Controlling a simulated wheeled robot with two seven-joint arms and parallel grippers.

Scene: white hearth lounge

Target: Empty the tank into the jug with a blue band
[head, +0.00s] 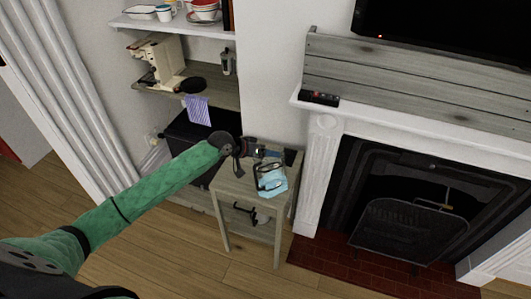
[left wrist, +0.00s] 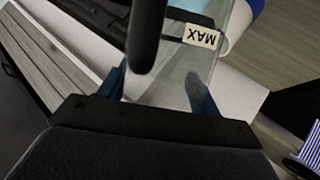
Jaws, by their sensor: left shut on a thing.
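My left gripper (head: 258,154) is over the small side table (head: 232,190) and shut on the clear tank (head: 272,180), which looks pale blue in the head view. In the left wrist view the gripper's fingers (left wrist: 157,92) are on either side of the clear tank wall (left wrist: 175,75), which carries a white MAX label (left wrist: 202,36). A dark bar stands in front of the wall. A white and blue thing (left wrist: 246,14) shows in part behind the tank; it may be the blue-banded jug, but I cannot tell. My right gripper is not in view.
A white fireplace surround (head: 323,165) stands close on the right of the side table, with a dark grate (head: 405,235). Shelves (head: 215,90) with crockery and a cream machine (head: 157,62) are behind. A striped cloth (head: 197,110) hangs there. The floor in front is clear.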

